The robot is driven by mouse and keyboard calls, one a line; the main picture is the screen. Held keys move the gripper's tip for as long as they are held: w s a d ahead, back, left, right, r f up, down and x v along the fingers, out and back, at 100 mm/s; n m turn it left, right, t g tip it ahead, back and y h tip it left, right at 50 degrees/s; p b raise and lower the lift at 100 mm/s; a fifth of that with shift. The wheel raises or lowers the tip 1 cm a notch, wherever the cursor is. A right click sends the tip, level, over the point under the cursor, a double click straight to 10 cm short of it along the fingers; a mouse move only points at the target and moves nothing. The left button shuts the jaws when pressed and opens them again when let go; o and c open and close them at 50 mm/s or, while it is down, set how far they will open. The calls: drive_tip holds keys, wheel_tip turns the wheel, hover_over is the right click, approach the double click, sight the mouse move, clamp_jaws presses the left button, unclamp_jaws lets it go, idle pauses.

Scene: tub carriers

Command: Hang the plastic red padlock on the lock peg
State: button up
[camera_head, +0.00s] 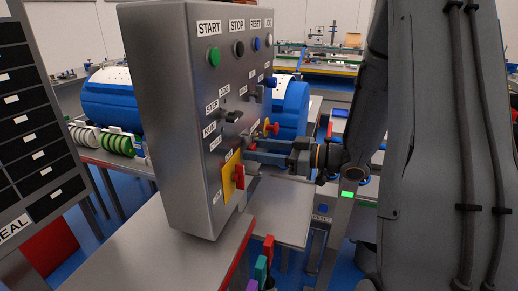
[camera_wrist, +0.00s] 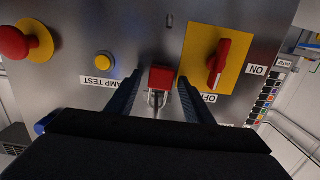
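A red padlock (camera_wrist: 162,78) shows in the wrist view, in front of the grey panel, with its metal shackle (camera_wrist: 156,100) towards my gripper. My gripper (camera_wrist: 160,75) has its fingers on either side of the padlock, with a gap visible on each side, so it looks open around it. The shackle seems to be at a peg on the panel, but I cannot tell for sure whether it hangs there.
Beside the padlock are a red rotary switch (camera_wrist: 217,62) on a yellow plate, a yellow button (camera_wrist: 104,62) and a red mushroom button (camera_wrist: 14,43). Coloured pieces (camera_head: 262,262) stand below the box. A dark drawer cabinet (camera_head: 25,120) is at the left.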

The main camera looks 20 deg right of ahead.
drive_tip(key=shift+o, duration=1.4)
drive_tip(key=shift+r, duration=0.15)
drive_tip(key=shift+f+b, duration=0.45)
drive_tip(key=shift+f, duration=0.6)
drive_tip(key=shift+f, duration=0.35)
drive_tip(key=shift+f+b, duration=0.4)
drive_tip(key=shift+f, duration=0.2)
drive_tip(key=shift+d, duration=0.1)
drive_tip(key=f+p+v, duration=0.1)
drive_tip(key=p+v, duration=0.2)
drive_tip(key=v, duration=0.8)
drive_tip(key=shift+f, duration=0.35)
